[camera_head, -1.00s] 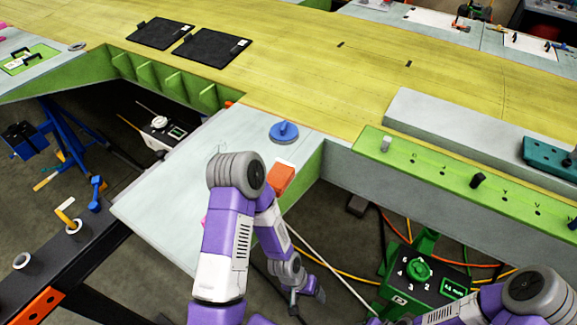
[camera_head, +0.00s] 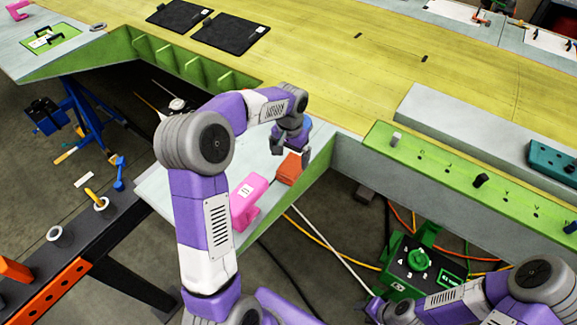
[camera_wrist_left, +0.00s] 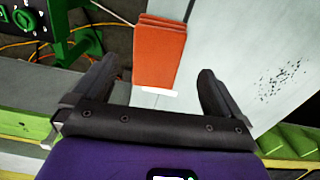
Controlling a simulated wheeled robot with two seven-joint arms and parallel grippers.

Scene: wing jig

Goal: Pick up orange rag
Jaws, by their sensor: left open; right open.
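The orange rag (camera_head: 289,169) is a folded stack lying on the grey panel, near its right edge. My left gripper (camera_head: 290,150) hangs just above and beyond the rag in the head view. In the left wrist view the rag (camera_wrist_left: 159,52) shows between and ahead of the two open fingertips of the left gripper (camera_wrist_left: 155,82), with nothing held. My right arm shows at the lower right of the head view, but its gripper's fingers cannot be made out.
A pink object (camera_head: 247,198) stands on the grey panel (camera_head: 165,180) near the rag. A blue object is partly hidden behind my left gripper. Beyond the panel's right edge is an open gap with cables and a green box (camera_head: 420,258) below.

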